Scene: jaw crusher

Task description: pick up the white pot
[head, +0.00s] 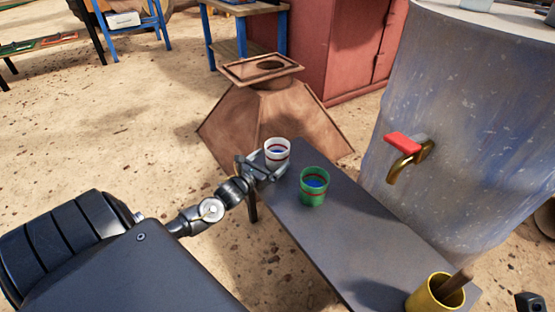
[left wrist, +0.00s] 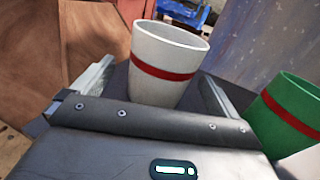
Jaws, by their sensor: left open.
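In the left wrist view the white pot (left wrist: 167,62) stands just ahead, between the open fingers. My left gripper (head: 267,171) is open at the near side of the white pot, its fingers reaching to either side. It also shows in the left wrist view (left wrist: 152,88). I cannot tell whether the fingers touch the pot.
A green pot (head: 313,187) stands close by, to the right of the white one. A yellow pot (head: 436,294) with a brown stick is at the near end of the table (head: 345,229). A large metal tank (head: 455,110) with a red-handled tap (head: 407,147) stands behind.

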